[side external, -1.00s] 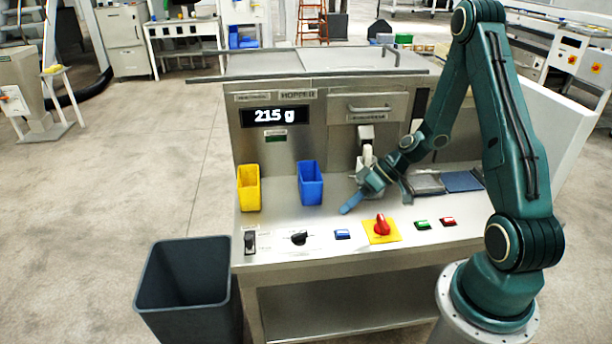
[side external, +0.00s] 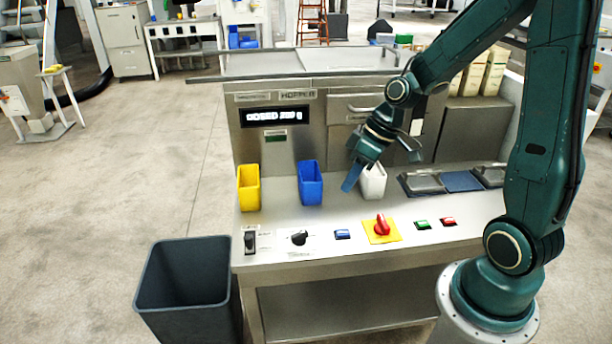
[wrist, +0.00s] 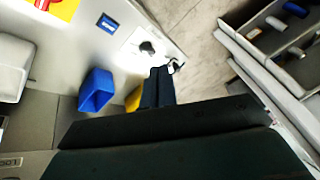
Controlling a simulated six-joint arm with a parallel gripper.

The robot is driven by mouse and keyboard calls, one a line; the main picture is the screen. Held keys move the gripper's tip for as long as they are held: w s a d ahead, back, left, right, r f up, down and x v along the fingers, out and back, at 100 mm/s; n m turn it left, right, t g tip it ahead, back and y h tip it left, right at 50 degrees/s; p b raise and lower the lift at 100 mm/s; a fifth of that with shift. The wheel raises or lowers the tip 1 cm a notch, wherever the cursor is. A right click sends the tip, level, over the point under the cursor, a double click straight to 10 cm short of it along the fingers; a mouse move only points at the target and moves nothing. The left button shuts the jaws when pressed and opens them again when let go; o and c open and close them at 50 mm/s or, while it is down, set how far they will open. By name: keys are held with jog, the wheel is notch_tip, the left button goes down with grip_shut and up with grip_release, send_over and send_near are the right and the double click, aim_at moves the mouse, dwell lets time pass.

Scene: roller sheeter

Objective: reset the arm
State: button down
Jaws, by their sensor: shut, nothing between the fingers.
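My gripper (side external: 352,177) is shut and empty, its blue fingers pointing down in front of the white bin (side external: 373,182) on the steel bench. In the side view it hangs above the bench, between the blue bin (side external: 310,183) and the white bin, partly covering the white bin's left edge. In the wrist view the dark fingers (wrist: 158,88) are together with nothing between them. The display (side external: 275,116) on the hopper panel shows lit text too blurred to read surely.
A yellow bin (side external: 249,188) stands left of the blue bin. The front panel carries a black knob (side external: 299,238), a blue button (side external: 342,234), a red rotary switch (side external: 381,226) and green and red buttons. A dark waste bin (side external: 188,285) stands on the floor. Boxes stand behind at right.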

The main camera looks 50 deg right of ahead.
jog(key=s+a+r+m+t+h, duration=0.2)
jog(key=s+a+r, duration=0.3)
jog(key=s+r, duration=0.9)
jog(key=shift+m+h, duration=0.4)
jog(key=shift+h, duration=0.5)
